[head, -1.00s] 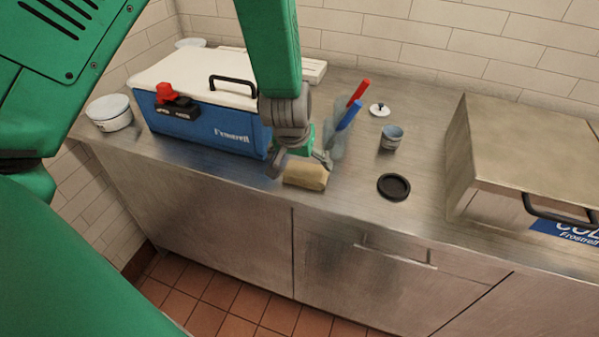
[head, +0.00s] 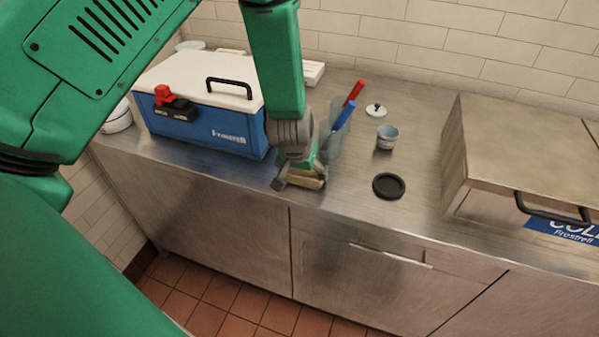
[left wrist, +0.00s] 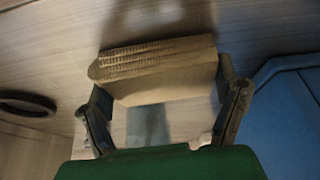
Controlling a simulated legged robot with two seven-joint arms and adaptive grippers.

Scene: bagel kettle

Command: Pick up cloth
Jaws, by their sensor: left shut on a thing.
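The cloth (head: 309,183) is a tan, folded bundle at the front of the steel counter, just right of the blue cooler. It also shows in the left wrist view (left wrist: 158,70), with a ribbed texture along one edge. My left gripper (head: 297,184) is over it, pointing down, and partly hides it. In the left wrist view its two fingers (left wrist: 163,103) are at the two ends of the cloth, shut on it. I cannot tell whether the cloth is clear of the counter. My right gripper is not in view.
A blue cooler (head: 222,128) with a white lid stands left of my gripper. A clear holder (head: 331,140) with red- and blue-handled tools is close behind it. A black lid (head: 389,186), a small cup (head: 387,137) and a steel box (head: 530,150) are to the right.

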